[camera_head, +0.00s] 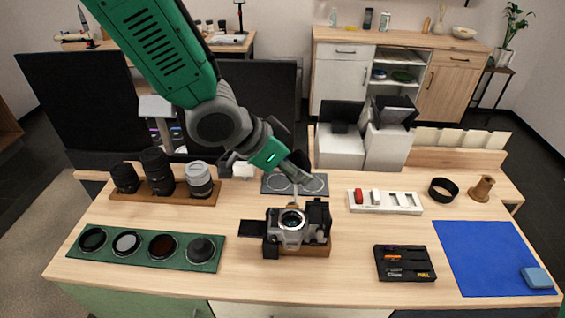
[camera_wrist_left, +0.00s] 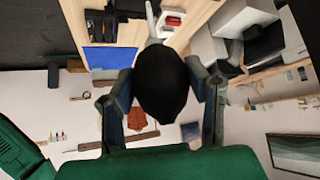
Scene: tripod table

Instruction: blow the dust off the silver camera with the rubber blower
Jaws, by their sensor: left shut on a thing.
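The silver camera (camera_head: 287,232) sits on a small wooden stand (camera_head: 318,250) at the middle of the table, its round lens mount facing up toward me. A black flap (camera_head: 251,228) sticks out at its left. My left gripper (camera_head: 299,171) is just behind and above the camera, pointing down. It is shut on the rubber blower (camera_wrist_left: 162,85), whose black bulb sits between both fingers in the left wrist view. Its pale nozzle (camera_head: 296,194) points down toward the camera's top; I cannot tell whether it touches. Dust is too small to see. My right gripper is not in view.
A grey mat (camera_head: 317,186) lies behind the camera. Lenses on a wooden rack (camera_head: 140,193) and a green filter tray (camera_head: 145,260) are left. A white tray (camera_head: 411,208), black tool tray (camera_head: 405,278) and blue cloth (camera_head: 485,250) are right. The table front is clear.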

